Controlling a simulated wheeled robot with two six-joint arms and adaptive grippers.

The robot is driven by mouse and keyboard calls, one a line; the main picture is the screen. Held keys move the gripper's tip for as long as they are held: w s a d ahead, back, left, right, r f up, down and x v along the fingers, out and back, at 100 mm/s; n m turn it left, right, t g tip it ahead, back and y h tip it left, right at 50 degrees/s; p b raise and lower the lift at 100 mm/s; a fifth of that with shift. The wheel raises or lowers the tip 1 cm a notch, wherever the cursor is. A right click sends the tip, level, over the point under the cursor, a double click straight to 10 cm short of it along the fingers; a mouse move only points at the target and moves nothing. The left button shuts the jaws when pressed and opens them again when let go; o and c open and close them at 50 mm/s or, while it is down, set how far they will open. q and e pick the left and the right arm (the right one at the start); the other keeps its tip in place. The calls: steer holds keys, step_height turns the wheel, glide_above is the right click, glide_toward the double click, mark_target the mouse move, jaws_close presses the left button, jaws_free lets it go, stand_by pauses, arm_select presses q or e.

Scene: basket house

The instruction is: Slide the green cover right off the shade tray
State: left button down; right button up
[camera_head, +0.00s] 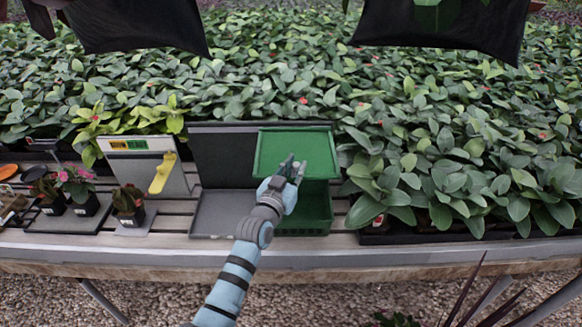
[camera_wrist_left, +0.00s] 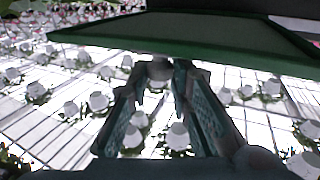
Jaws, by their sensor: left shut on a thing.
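The green cover (camera_head: 310,148) is a flat rimmed panel above the back part of the green shade tray (camera_head: 318,212), whose front part shows uncovered. In the left wrist view the cover (camera_wrist_left: 200,38) spans the top of the picture. My left gripper (camera_head: 293,168) is at the cover's front edge. In the wrist view its fingertips (camera_wrist_left: 160,72) close on a small rounded grey part just under the cover's edge. Whether the cover rests on the tray or is held above it is hard to tell. My right gripper is not in view.
A grey tray (camera_head: 215,215) with a dark upright panel (camera_head: 222,158) stands left of the green tray. Leafy plants (camera_head: 450,190) crowd close on the right. Potted flowers (camera_head: 128,205) and a white board with a yellow tool (camera_head: 163,173) stand further left on the slatted bench.

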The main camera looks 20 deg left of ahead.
arm_select(q)
steer(key=shift+f, duration=0.1)
steer(key=c, duration=1.5)
jaws_free()
steer(key=s, duration=1.2)
steer(key=shift+a, duration=0.35)
